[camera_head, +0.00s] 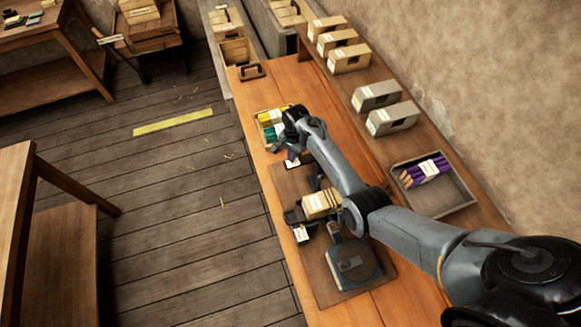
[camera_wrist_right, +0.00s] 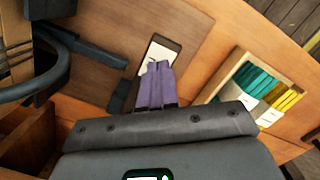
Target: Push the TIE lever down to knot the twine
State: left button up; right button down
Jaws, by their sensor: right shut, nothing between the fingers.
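The press sits on a brown wooden base board (camera_head: 289,186) on the bench, with a tan bundle (camera_head: 321,204) clamped in its dark frame. A white-labelled dark tag (camera_head: 292,162) lies at the board's far end; it also shows in the wrist view (camera_wrist_right: 160,54). I cannot read its lettering or tell for sure which part is the TIE lever. A dark bar (camera_wrist_right: 95,50) of the press shows in the wrist view. My right gripper (camera_head: 293,147) is shut and empty, its purple-grey fingers (camera_wrist_right: 158,68) over the lower end of the tag. Contact is unclear. My left gripper is out of view.
A tray (camera_wrist_right: 208,93) with teal and yellow bundles stands close beside the gripper. A second white label (camera_head: 301,235) and a dark block (camera_head: 352,264) are nearer. A grey tray (camera_head: 449,207) with purple rolls and boxes (camera_head: 392,118) stand right.

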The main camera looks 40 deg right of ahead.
aim_at(305, 160)
jog(key=shift+f+b, duration=0.4)
jog(key=shift+f, duration=0.3)
jog(key=shift+f, duration=0.3)
jog(key=shift+f+b, duration=1.35)
jog(key=shift+f, duration=0.55)
